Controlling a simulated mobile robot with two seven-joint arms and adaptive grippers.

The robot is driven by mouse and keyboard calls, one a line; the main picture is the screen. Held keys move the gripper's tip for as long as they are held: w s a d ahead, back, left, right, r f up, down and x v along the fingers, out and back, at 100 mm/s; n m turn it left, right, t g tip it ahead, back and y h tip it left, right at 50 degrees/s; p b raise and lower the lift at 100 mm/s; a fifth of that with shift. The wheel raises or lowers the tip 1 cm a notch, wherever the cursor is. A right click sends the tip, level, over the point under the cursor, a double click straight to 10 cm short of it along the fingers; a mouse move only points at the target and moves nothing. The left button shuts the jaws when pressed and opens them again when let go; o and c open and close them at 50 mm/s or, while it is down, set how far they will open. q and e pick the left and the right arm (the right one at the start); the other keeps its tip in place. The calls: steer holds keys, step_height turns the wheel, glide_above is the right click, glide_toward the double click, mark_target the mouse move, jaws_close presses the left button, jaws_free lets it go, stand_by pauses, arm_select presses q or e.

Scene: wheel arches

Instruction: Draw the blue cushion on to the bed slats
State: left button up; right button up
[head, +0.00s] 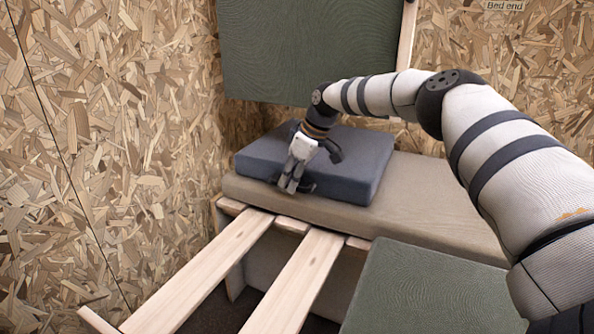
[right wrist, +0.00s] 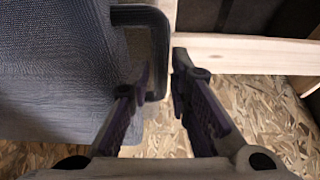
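The blue cushion (head: 350,165) lies flat on a beige cushion (head: 410,195) at the back. My right gripper (head: 288,187) reaches down at the cushion's front edge. In the right wrist view, the cushion (right wrist: 50,80) fills the left side, and a black loop handle (right wrist: 140,16) stands out from its edge. The outer bar of that handle lies between the fingers of my right gripper (right wrist: 161,80); whether they press on it is unclear. The bed slats (head: 225,262) are pale wooden boards running from the beige cushion towards the front. My left gripper is out of view.
A dark green cushion (head: 430,290) lies at the front right, beside the slats. Another green panel (head: 310,50) stands upright at the back. A chipboard wall (head: 90,150) closes the left side. The slats look bare, with open gaps between them.

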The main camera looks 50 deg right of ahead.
steer(key=shift+x, duration=0.75)
jaws_close()
steer(key=shift+a, duration=0.1)
